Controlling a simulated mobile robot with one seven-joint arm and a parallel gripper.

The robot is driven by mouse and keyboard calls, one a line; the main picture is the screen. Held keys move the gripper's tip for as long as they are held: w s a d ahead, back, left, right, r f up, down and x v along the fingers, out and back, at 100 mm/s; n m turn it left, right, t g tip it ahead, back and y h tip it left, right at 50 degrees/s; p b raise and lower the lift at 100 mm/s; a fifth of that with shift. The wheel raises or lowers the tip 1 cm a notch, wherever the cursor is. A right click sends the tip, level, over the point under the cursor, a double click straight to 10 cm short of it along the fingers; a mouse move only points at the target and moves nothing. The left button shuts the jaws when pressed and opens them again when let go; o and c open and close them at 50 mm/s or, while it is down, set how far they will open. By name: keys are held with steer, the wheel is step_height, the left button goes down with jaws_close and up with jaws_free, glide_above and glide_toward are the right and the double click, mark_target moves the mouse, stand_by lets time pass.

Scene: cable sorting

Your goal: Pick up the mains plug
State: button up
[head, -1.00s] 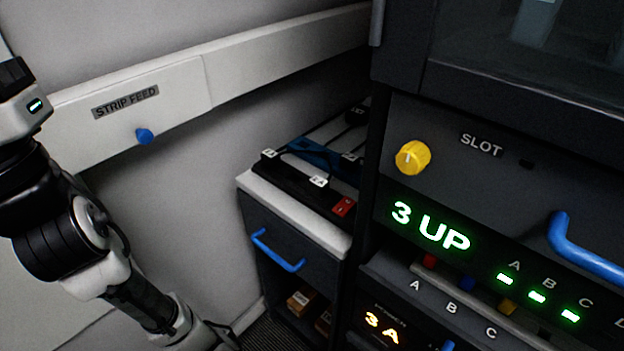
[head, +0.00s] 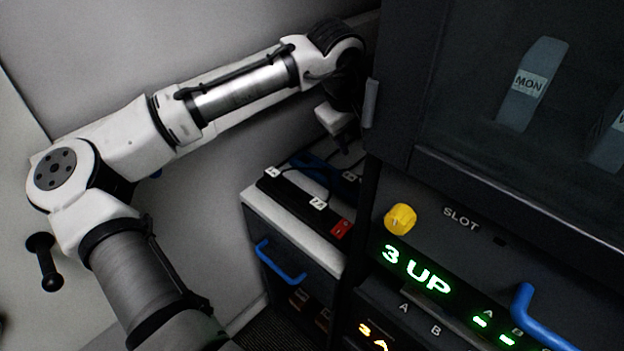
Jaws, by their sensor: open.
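A black power strip (head: 292,195) with white number tags and a red switch (head: 341,229) lies on the cabinet top. Dark cables and a blue item (head: 312,163) lie behind it. I cannot pick out the mains plug for certain among the dark shapes there. My gripper (head: 346,136) is above the back of the cabinet top, at the end of my arm. Its white body shows; its fingers are dark and partly hidden against the dark background. It is open, and I see nothing held in it.
The white-topped cabinet (head: 256,202) has a blue drawer handle (head: 280,264). A tall dark machine (head: 470,185) with a yellow knob (head: 400,219) and lit panel stands close on the right. The wall is behind my arm.

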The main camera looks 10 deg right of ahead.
steer(key=s+a+f+n+g+y, duration=0.1)
steer(key=a+f+n+g+y, duration=0.25)
steer(key=a, duration=0.35)
steer(key=p, duration=0.2)
glide_above(318, 203)
steer(key=shift+t, duration=0.45)
steer(key=f, duration=0.7)
steer(key=shift+s+d+f, duration=0.1)
steer(key=shift+d+f, duration=0.2)
steer(key=shift+f, duration=0.05)
steer(key=shift+a+f+p, duration=0.15)
steer(key=shift+f+p, duration=0.3)
steer(key=shift+f, duration=1.1)
steer(key=shift+a+f+p, duration=0.15)
steer(key=shift+f+p, duration=0.3)
steer(key=shift+f, duration=1.1)
steer(key=shift+c, duration=0.3)
steer(key=c, duration=1)
steer(key=shift+r, duration=0.15)
